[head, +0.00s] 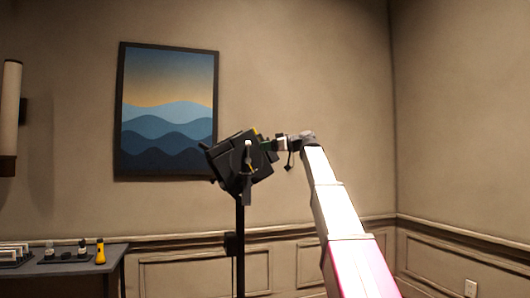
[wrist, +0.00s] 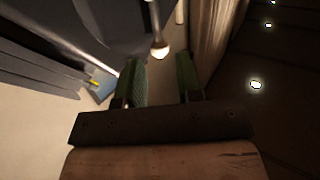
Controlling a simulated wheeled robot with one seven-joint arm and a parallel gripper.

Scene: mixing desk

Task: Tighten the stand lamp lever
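The black stand lamp (head: 240,160) has a tilted, boxy head on a thin upright pole (head: 240,240). A small pale-ended lever (head: 248,150) shows on the near side of the head. My gripper (head: 268,145) is at the right side of the lamp head, partly hidden by it. In the wrist view my gripper (wrist: 160,68) has two green-padded fingers apart with nothing between the pads. A thin rod with a pale rounded end (wrist: 160,48), which looks like the lever, lies just beyond the gap. I cannot tell whether the fingers touch the lamp.
A dark side table (head: 75,268) at the lower left holds a yellow flashlight (head: 100,252) and several small items. A framed wave picture (head: 167,110) hangs on the wall behind the lamp. A wall lamp (head: 10,110) is at far left. The floor right of my arm looks clear.

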